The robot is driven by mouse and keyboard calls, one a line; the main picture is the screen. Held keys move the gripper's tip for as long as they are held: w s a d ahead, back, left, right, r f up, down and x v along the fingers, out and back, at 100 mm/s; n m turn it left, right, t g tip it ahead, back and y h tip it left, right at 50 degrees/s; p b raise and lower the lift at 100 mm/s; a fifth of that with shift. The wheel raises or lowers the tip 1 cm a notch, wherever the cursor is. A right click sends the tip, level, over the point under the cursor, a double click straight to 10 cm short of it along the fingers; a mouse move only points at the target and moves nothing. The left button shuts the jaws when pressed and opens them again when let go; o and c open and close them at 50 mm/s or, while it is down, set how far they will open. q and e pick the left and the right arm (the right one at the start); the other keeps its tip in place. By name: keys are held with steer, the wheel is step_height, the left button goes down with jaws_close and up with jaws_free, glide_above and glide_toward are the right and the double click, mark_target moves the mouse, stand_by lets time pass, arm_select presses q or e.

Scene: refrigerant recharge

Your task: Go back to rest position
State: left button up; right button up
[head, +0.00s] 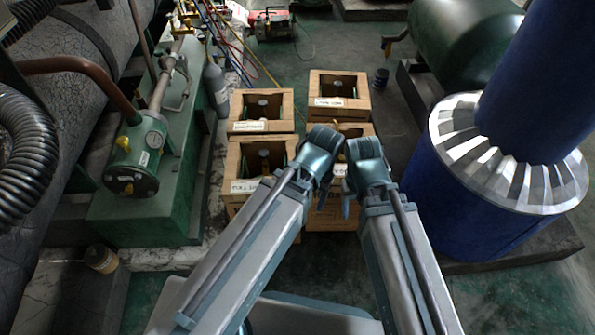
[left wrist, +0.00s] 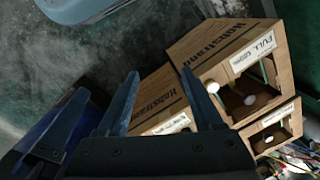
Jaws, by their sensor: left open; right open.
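Both my arms reach forward from the bottom of the head view, and their wrists are close together over the wooden crates. My left gripper (left wrist: 160,78) is open and empty in the left wrist view, its two dark fingers apart with crates beyond them. In the head view it is mostly hidden behind its wrist. My right gripper (head: 347,197) points down in front of the front right crate (head: 327,217), open, with nothing seen in it. The front left crate (head: 234,160), back left crate (head: 287,108) and back right crate (head: 352,114) stand upright, with cylinders inside.
A green machine (head: 140,215) with pipes and a grey bottle (head: 215,85) stand on the left. A large blue column (head: 465,205) with a ribbed silver collar stands on the right. A red device (head: 275,27) with hoses is at the back.

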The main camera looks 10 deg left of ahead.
arm_select(q)
steer(key=shift+s+d, duration=0.25)
steer(key=shift+s, duration=0.3)
steer(key=shift+r, duration=0.1)
step_height(320, 180, up, 29)
steer(key=p, duration=2.9)
